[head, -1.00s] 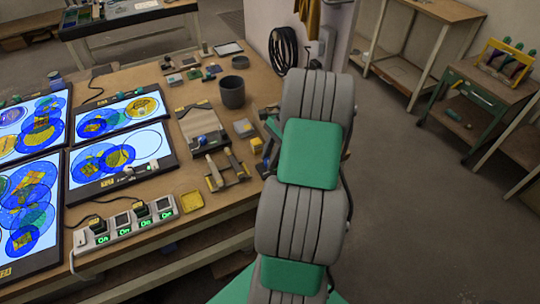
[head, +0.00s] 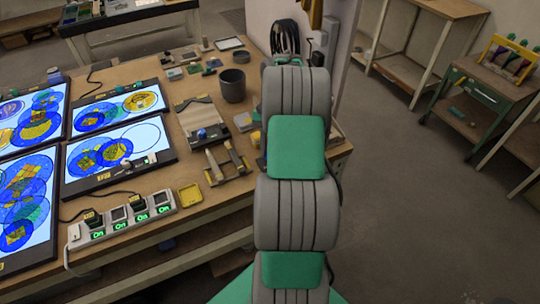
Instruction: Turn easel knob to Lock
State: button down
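No knob marked Lock can be made out. A small wooden stand (head: 228,162) with two bars, possibly the easel, lies on the brown worktable (head: 245,95). A tan panel (head: 192,113) and a small blue round part (head: 202,133) are just behind it; I cannot tell whether the blue part is a knob. My grey and green arm rises through the middle of the head view, just right of the stand, and covers part of the table's right side. My gripper is out of view, hidden behind or beyond the arm.
Lit panels with blue and yellow circles (head: 118,152) cover the table's left. A power strip (head: 128,219), a yellow tray (head: 190,197) and a dark cup (head: 232,86) also stand there. A green cart (head: 480,98) is at right. The floor between is clear.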

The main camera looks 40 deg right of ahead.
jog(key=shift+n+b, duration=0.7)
jog(key=shift+b, duration=0.3)
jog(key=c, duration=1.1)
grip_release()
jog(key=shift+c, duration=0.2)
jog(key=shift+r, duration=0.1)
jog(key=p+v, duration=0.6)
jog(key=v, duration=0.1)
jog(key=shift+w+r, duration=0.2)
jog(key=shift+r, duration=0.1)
